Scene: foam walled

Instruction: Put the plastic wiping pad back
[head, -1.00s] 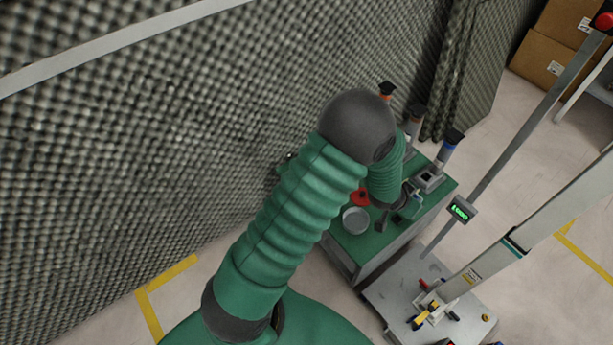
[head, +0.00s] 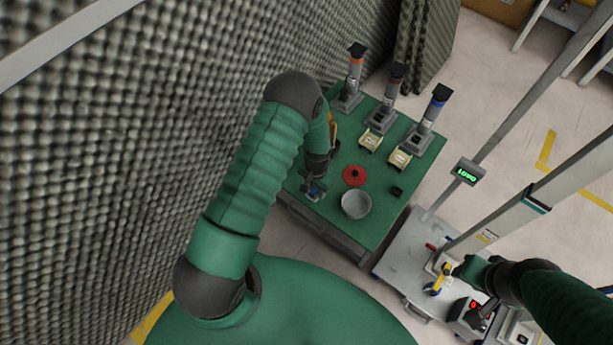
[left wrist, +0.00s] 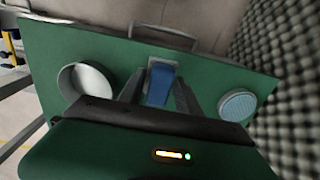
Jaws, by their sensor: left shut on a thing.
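My left gripper (head: 314,188) is over the front left part of the green table and points down. In the left wrist view its two fingers (left wrist: 158,92) are shut on a blue pad (left wrist: 160,84) with a grey end, which looks like the plastic wiping pad. The pad shows only small in the head view (head: 313,193). I cannot tell whether it touches the table top. My right gripper (head: 478,270) is at the lower right, over the grey scale platform; its fingers do not show clearly.
On the green table (head: 385,222) are a grey bowl (head: 356,204), a red disc (head: 355,175) and a small black block (head: 397,191). Several dispensers, among them a blue-banded one (head: 430,119), stand along the back. A round light-blue dish (left wrist: 238,104) is beside the left gripper. A foam wall (head: 150,130) rises at left.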

